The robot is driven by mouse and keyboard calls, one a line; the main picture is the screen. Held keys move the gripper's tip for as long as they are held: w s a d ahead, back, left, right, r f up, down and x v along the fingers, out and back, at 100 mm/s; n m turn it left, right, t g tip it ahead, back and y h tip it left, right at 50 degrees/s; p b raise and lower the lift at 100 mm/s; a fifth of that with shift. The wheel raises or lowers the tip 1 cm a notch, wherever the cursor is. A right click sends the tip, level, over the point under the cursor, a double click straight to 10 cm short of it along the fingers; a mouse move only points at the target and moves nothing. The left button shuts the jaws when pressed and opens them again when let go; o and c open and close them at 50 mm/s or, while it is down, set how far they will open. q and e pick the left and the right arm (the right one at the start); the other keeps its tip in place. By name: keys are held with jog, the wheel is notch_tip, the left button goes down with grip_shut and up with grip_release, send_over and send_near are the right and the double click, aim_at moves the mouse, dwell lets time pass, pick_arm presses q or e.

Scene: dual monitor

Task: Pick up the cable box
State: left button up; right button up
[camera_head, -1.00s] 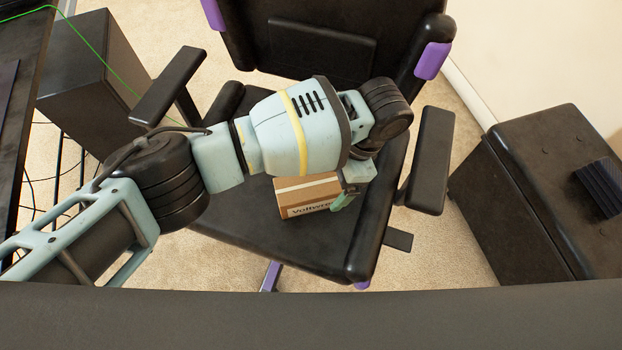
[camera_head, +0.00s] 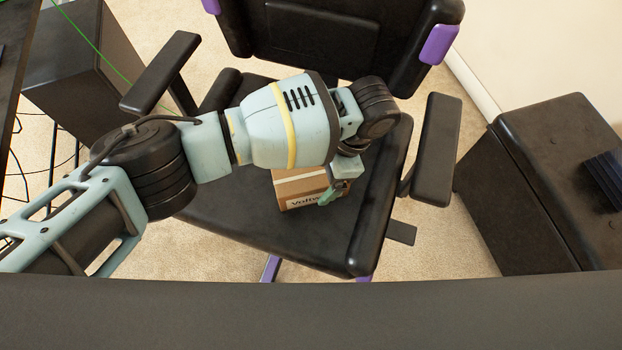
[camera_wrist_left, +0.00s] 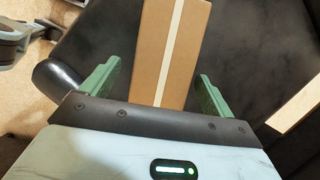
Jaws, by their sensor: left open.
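The cable box (camera_head: 298,187) is a brown carton with a pale tape strip and dark print, lying on the black chair seat (camera_head: 240,225). My left gripper (camera_head: 335,190) is at the box's right side in the head view, with a green finger in front of its printed face. In the left wrist view the box (camera_wrist_left: 168,50) lies between the two open green fingers of my left gripper (camera_wrist_left: 158,85), with a visible gap on each side. The box's near end is hidden behind the gripper body. My right gripper is not in view.
The chair has armrests at left (camera_head: 160,72) and right (camera_head: 437,150) and a backrest (camera_head: 325,35) behind the box. A dark cabinet (camera_head: 545,180) stands at right, a dark box-shaped unit (camera_head: 85,75) at left. Carpet shows between them.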

pick_arm(q)
jog(key=b+x, duration=0.1)
jog(key=x, duration=0.3)
jog(key=shift+a+f, duration=0.1)
jog(key=shift+a, duration=0.05)
jog(key=c, duration=1.2)
